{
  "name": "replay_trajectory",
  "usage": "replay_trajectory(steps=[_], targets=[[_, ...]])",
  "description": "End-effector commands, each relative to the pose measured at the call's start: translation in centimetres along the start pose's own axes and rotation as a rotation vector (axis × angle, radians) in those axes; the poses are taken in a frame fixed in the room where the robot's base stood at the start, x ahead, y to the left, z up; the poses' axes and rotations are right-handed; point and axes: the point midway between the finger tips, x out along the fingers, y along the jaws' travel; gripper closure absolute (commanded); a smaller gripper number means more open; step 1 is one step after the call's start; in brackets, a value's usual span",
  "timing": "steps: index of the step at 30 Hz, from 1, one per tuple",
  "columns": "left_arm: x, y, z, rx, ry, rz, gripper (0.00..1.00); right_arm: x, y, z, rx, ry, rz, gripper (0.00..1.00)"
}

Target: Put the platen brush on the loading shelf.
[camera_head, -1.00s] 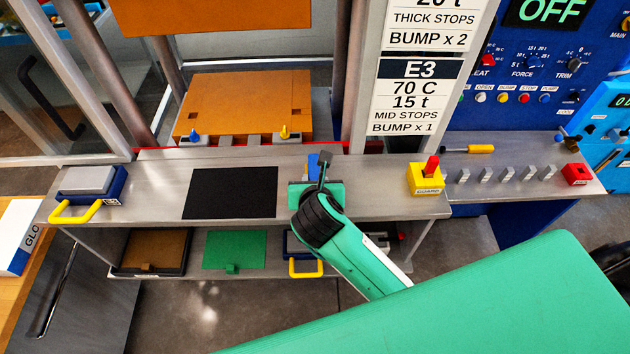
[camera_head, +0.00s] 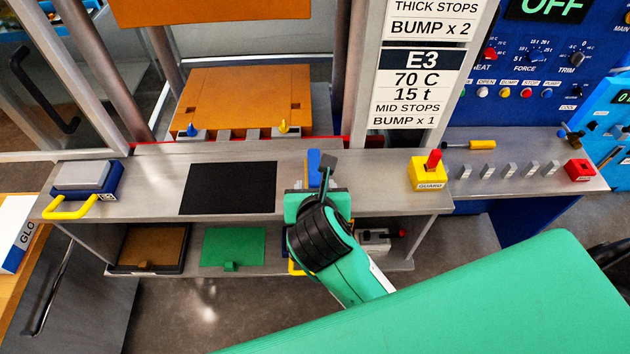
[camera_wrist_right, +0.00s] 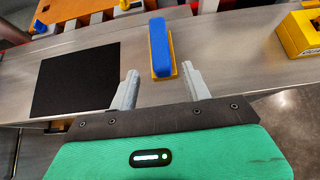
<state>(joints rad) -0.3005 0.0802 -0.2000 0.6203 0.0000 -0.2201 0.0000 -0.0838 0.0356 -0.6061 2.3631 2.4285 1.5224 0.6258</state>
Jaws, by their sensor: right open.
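The platen brush, a blue block on a yellow base, lies on the grey metal shelf (camera_head: 150,195) in front of the press. In the head view its blue part (camera_head: 313,165) shows just beyond my right gripper (camera_head: 320,178). In the right wrist view the brush (camera_wrist_right: 160,48) lies lengthwise away from me. The two grey fingers of my right gripper (camera_wrist_right: 160,78) are apart, one either side of the brush's near end, with nothing between them held. I cannot tell whether a finger touches it. My left gripper is not in view.
A black mat (camera_head: 230,188) lies left of the brush. A yellow guard block with a red top (camera_head: 428,174) stands to the right. A blue box with a yellow handle (camera_head: 87,185) sits at the shelf's left end. A lower shelf holds a green plate (camera_head: 233,247).

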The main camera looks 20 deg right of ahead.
Motion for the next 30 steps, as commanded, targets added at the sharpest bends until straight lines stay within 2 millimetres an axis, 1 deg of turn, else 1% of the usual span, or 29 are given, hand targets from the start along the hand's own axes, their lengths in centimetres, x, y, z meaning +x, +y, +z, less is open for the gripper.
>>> replay_trajectory(steps=[1,3,6,9,13,26,29,30], targets=[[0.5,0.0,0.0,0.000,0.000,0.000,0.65,-0.9,0.0,-0.1,0.004,-0.001,0.003,0.51],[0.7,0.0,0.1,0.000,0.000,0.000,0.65,-2.1,0.0,-0.1,0.003,0.000,0.002,0.51],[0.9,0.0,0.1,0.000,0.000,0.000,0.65,-3.3,0.0,-0.1,0.002,0.000,0.001,0.51],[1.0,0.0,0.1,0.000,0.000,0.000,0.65,-4.0,0.0,0.0,0.001,0.000,0.000,0.51],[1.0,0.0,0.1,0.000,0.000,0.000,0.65,-4.3,-0.1,0.1,0.000,-0.001,-0.001,0.51],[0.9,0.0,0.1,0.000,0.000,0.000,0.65,-4.2,-0.1,0.1,0.000,-0.001,-0.001,0.51],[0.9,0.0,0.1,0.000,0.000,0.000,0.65,-4.1,-0.3,0.4,-0.004,-0.024,-0.009,0.51],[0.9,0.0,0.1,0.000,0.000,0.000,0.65,-4.0,-0.6,0.9,-0.008,-0.051,-0.017,0.51]])
